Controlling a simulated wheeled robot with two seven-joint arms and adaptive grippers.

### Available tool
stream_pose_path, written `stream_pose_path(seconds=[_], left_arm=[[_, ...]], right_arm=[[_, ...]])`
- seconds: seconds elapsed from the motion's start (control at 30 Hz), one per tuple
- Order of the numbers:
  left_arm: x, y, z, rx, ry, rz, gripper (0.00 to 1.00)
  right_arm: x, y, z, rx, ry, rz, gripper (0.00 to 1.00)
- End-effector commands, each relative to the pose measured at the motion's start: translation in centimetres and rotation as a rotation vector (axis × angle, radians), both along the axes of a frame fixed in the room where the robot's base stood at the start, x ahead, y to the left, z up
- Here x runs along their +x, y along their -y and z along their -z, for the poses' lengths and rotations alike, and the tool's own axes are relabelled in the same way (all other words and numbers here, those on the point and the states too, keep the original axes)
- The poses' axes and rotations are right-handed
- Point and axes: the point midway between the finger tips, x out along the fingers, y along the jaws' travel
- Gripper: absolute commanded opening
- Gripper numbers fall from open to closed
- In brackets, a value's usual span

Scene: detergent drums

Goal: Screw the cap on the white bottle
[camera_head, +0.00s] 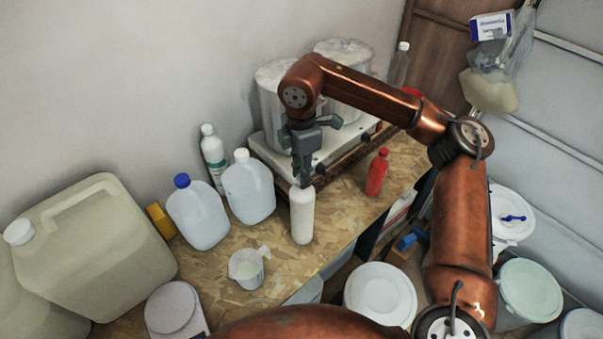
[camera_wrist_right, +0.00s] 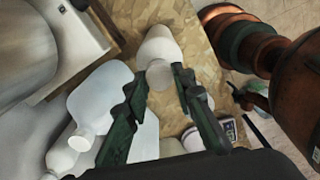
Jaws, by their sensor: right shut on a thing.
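The white bottle (camera_head: 302,218) stands upright on the chipboard table near its front edge. It also shows in the right wrist view (camera_wrist_right: 160,45), beyond my fingertips. My right gripper (camera_head: 302,182) points down at the bottle's top. In the right wrist view its green fingers (camera_wrist_right: 160,82) are on both sides of the white cap (camera_wrist_right: 159,76) and shut on it. The cap lines up with the bottle's top; I cannot tell whether it is seated on the thread. The fingers hide the cap in the head view. My left gripper is not in view.
A red bottle (camera_head: 377,172) stands right of the white bottle. Two jugs (camera_head: 249,190) (camera_head: 198,213) and a measuring cup (camera_head: 246,269) stand to its left. Large metal pots (camera_head: 272,105) stand behind on a burner unit. White-lidded drums (camera_head: 381,293) stand below the table's front edge.

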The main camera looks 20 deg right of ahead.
Motion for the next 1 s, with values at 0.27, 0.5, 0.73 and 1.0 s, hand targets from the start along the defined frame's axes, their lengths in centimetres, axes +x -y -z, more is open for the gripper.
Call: stream_pose_path(seconds=[0.27, 0.5, 0.73, 1.0], left_arm=[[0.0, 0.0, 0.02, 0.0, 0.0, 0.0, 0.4], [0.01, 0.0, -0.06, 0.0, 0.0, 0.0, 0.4], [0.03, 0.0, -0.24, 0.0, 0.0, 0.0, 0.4], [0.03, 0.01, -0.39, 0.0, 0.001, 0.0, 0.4]], right_arm=[[0.01, 0.03, 0.17, -0.001, -0.001, -0.002, 0.34], [0.02, 0.02, -0.04, -0.001, 0.0, -0.002, 0.34], [-0.01, 0.0, -0.19, 0.0, 0.0, -0.118, 0.34], [-0.07, -0.03, -0.23, 0.0, 0.002, -0.458, 0.34]])
